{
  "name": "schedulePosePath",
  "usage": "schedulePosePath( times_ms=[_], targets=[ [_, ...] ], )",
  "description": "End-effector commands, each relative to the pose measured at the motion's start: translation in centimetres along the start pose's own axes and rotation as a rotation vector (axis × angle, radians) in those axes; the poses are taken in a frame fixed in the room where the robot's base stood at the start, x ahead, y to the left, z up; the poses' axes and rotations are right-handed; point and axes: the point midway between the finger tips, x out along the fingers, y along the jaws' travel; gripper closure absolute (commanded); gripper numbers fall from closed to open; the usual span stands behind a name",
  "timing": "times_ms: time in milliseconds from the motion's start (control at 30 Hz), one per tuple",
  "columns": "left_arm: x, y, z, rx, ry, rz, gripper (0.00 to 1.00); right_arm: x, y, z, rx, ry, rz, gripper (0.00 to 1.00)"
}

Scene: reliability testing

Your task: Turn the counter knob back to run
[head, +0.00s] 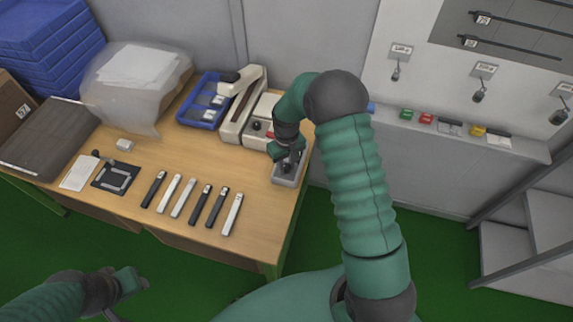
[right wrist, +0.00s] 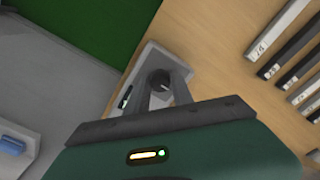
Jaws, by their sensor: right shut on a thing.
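The counter (head: 287,176) is a small grey box at the right end of the wooden table. Its round dark knob (right wrist: 160,79) with a white mark shows in the right wrist view, on the counter's pale top (right wrist: 172,59). My right gripper (right wrist: 161,88) is over the counter with its two fingers around the knob, shut on it. In the head view my right gripper (head: 288,156) hides most of the counter's top. My left gripper (head: 130,282) is low at the left, away from the table; its fingers are too unclear to tell open or shut.
Several black and white strips (head: 190,202) lie mid-table (head: 240,247). A beige device (head: 241,105) and a blue tray (head: 199,112) stand behind, near the counter. A plastic-covered stack (head: 135,85) and blue crates (head: 45,45) are at the left. A wall ledge (head: 470,137) runs at right.

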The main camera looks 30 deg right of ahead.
Motion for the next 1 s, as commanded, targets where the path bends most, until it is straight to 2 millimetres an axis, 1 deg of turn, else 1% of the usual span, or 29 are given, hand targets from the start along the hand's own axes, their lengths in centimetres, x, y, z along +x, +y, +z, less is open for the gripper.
schedulePosePath(
  times_ms=[33,233,267,400,667,767,867,967,1000],
  targets=[
    [0.0,0.0,0.0,0.000,0.000,0.000,0.64,-0.2,0.1,-0.6,-0.001,0.018,0.003,1.00],
    [0.0,0.0,0.0,0.000,0.000,0.000,0.64,-0.2,0.1,-0.6,0.000,0.018,0.002,1.00],
    [0.0,0.0,0.0,0.000,0.000,0.000,0.64,-0.2,0.0,-0.6,0.000,0.018,0.002,0.68],
    [0.0,0.0,0.0,0.000,0.000,0.000,0.64,-0.2,0.0,-0.4,0.000,0.013,0.001,0.50],
    [0.0,0.0,0.0,0.000,0.000,0.000,0.64,-0.2,0.0,-0.1,0.001,0.009,0.000,0.50],
    [0.0,0.0,0.0,0.000,0.000,0.000,0.64,-0.7,0.0,-0.2,0.001,0.009,0.001,0.50],
    [0.1,0.0,0.0,0.000,0.000,0.000,0.64,-2.2,0.0,-0.3,0.001,0.011,0.001,0.50],
    [0.2,0.0,0.1,0.000,0.000,0.000,0.64,-4.8,0.0,-0.3,0.002,0.012,0.001,0.50],
    [0.3,0.0,0.1,0.000,0.000,0.000,0.64,-6.0,0.0,-0.3,0.001,0.013,0.001,0.50]
  ],
)
